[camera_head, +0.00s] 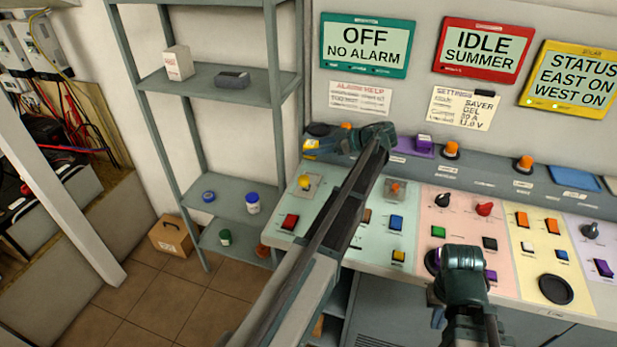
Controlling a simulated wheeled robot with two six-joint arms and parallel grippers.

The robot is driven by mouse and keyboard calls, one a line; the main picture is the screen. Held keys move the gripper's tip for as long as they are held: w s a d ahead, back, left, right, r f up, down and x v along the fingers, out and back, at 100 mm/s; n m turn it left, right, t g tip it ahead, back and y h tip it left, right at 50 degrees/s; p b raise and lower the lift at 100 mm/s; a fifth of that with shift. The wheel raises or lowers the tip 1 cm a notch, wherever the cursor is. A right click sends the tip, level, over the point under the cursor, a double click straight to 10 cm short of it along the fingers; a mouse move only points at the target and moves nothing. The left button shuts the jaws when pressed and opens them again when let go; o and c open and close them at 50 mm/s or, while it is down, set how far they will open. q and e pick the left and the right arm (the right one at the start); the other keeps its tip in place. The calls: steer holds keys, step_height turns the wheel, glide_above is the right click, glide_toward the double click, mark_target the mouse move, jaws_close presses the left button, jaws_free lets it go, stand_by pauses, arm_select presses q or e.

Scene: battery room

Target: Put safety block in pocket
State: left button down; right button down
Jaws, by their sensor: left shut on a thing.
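My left gripper (322,146) reaches across the console to the back ledge, its jaws pointing left. It is shut on a small yellow and dark thing (310,144), largely covered by the jaws. I cannot tell for sure whether this is the safety block. A purple holder (423,145) stands on the ledge to the right of my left gripper; I cannot tell whether it is the pocket. My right gripper (440,305) is low over the front of the console, and its fingers are mostly hidden, so its opening does not show.
The console (428,212) carries several buttons and knobs. Orange knobs (451,149) and a blue pad (574,179) are on the back ledge. Display screens (368,45) hang above. A grey shelf rack (215,90) with small items stands at the left. My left arm crosses the console's left panel.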

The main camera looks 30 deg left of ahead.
mark_target(315, 180)
arm_select(q)
steer(key=shift+f+b, duration=4.9)
steer(key=shift+f, duration=0.2)
steer(key=shift+r, duration=0.15)
steer(key=shift+c, duration=1.4)
jaws_free()
steer(key=shift+d+r+p, duration=0.15)
steer(key=shift+p, duration=0.15)
steer(key=p+v, duration=0.2)
steer(key=v, duration=0.4)
steer(key=shift+w, duration=0.1)
steer(key=shift+d+r+p, duration=0.1)
steer(key=shift+d+p, duration=0.2)
steer(key=shift+d, duration=0.2)
